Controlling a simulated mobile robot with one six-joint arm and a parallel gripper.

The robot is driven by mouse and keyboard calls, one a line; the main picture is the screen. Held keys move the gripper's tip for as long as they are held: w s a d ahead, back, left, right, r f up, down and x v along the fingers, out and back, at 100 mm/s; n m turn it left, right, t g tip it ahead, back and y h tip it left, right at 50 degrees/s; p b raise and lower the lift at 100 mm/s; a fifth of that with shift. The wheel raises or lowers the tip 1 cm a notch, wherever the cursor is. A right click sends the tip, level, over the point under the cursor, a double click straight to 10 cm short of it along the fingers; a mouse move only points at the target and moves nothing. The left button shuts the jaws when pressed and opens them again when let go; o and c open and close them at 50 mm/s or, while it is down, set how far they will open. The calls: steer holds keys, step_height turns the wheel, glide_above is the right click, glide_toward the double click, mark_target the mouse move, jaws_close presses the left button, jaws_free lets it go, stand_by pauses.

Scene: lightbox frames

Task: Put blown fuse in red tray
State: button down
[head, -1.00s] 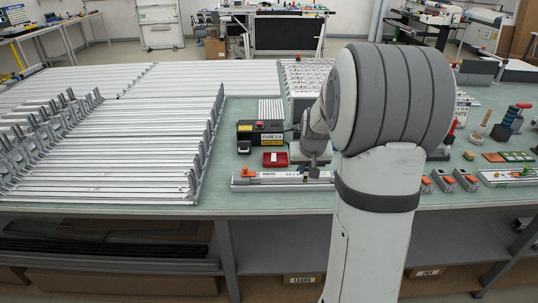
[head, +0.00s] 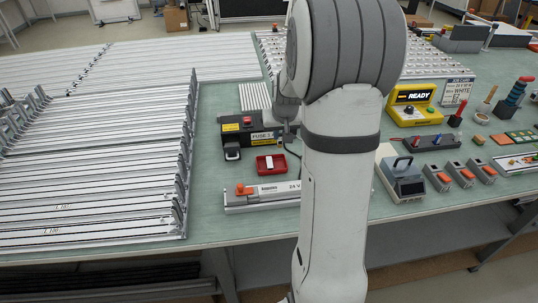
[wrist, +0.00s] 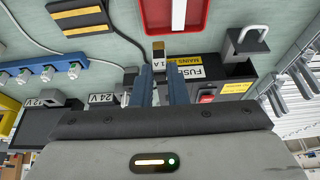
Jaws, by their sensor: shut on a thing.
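The red tray (head: 264,169) lies on the green bench with a white piece inside. In the wrist view the red tray (wrist: 147,18) is at the top, just beyond my fingertips. My gripper (wrist: 159,72) points toward it, with its two blue fingers shut on a small fuse (wrist: 158,52). The fuse has a dark and tan end and a pale "1 A" marking; whether it is blown I cannot tell. The black fuse box (head: 236,137) stands behind the tray, and beside my fingers in the wrist view (wrist: 232,72). My arm hides the gripper in the head view.
A silver 24 V rail unit (head: 262,195) with an orange lever lies in front of the tray. Long metal racks (head: 100,165) fill the left. A yellow READY device (head: 413,105) and a handled meter (head: 402,180) are on the right.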

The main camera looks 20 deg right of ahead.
step_height(320, 180, down, 8)
steer(key=shift+a+f+p, duration=0.1)
steer(key=shift+p, duration=0.2)
steer(key=c, duration=1.4)
jaws_free()
steer(key=shift+c, duration=0.2)
